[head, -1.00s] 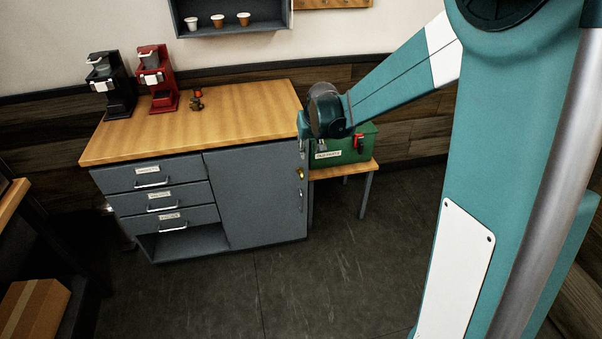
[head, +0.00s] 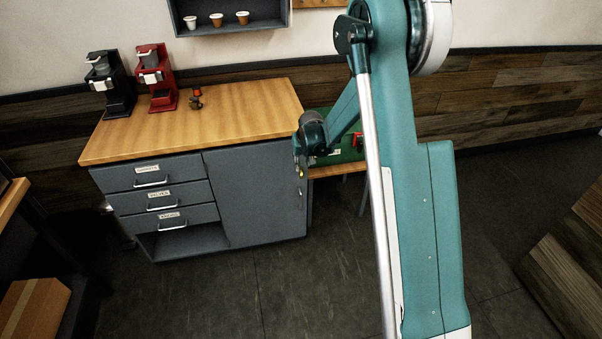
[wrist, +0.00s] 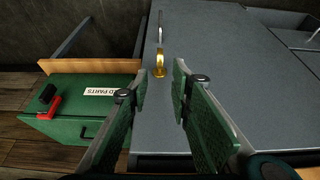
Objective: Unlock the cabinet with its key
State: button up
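The grey cabinet door (wrist: 225,85) is shut. A brass piece (wrist: 159,65), key or lock, stands out near the door's edge in the wrist view, in line with a metal handle (wrist: 160,28). I cannot tell whether the key and lock are separate parts. My gripper (wrist: 160,80) is open, its two green-padded fingers apart, with the brass piece just beyond the fingertips and between them in the picture. Nothing is held. In the head view my gripper (head: 301,162) is at the right edge of the cabinet (head: 255,195) and partly hides the brass piece.
A green box (wrist: 85,110) labelled with "PARTS" stands on a small wooden table (wrist: 90,66) beside the cabinet. A black and a red brewer (head: 157,80) stand on the wooden countertop (head: 240,110). Labelled drawers (head: 152,174) are left of the door. The floor in front is clear.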

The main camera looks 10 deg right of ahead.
aim_at(301, 172)
jog(key=shift+x, duration=1.1)
jog(key=shift+f, duration=0.15)
jog(key=shift+b+x, duration=0.8)
jog(key=shift+x, duration=2.95)
grip_shut()
